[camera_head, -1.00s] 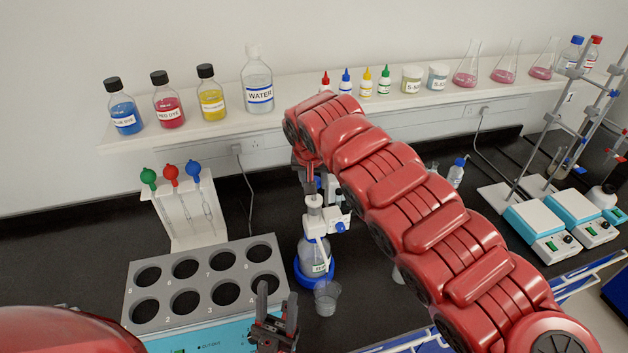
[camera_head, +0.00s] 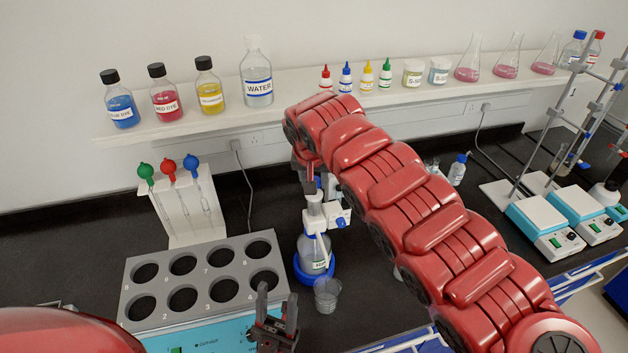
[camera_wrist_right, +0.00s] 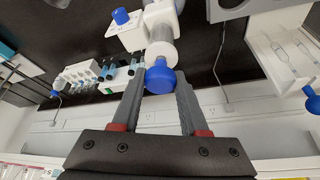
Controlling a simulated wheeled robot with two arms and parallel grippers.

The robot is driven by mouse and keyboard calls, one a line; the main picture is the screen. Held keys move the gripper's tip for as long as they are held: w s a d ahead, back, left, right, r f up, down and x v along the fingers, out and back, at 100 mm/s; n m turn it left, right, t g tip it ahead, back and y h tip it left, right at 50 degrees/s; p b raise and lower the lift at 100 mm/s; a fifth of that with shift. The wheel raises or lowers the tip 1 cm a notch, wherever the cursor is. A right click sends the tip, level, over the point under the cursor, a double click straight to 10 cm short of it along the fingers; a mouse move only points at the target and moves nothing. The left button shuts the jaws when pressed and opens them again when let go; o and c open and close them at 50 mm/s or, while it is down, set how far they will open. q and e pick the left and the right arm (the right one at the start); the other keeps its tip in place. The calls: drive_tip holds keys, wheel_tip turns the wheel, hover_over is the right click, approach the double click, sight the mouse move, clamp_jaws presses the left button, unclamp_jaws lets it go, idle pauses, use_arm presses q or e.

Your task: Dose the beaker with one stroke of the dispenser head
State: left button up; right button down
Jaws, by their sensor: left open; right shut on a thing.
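The dispenser bottle (camera_head: 314,256) stands upright in a blue ring base (camera_head: 301,274) on the dark bench. Its white and blue dispenser head (camera_head: 316,221) is on top, with a side block facing right. The clear beaker (camera_head: 326,296) stands just in front of the base and looks empty. My right gripper (camera_head: 311,181) is above the head. In the right wrist view, its fingers are shut on the blue knob (camera_wrist_right: 160,78) at the top of the dispenser head (camera_wrist_right: 160,40). My left gripper (camera_head: 276,308) is open and empty, left of the beaker, with its fingers pointing up.
A grey rack (camera_head: 205,284) with several empty holes stands to the left. A pipette stand (camera_head: 183,210) is behind it. The back shelf (camera_head: 300,112) holds several bottles and flasks. Stirrers (camera_head: 548,232) stand at the right. My right arm covers much of the centre-right bench.

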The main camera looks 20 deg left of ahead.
drive_tip(key=shift+f, duration=0.35)
drive_tip(key=shift+c, duration=1.8)
unclamp_jaws()
drive_tip(key=shift+r+b, duration=0.1)
drive_tip(key=shift+b, duration=0.2)
drive_tip(key=shift+r, duration=0.2)
drive_tip(key=p+v, duration=0.3)
drive_tip(key=v, duration=1.4)
drive_tip(key=shift+s+a, duration=0.1)
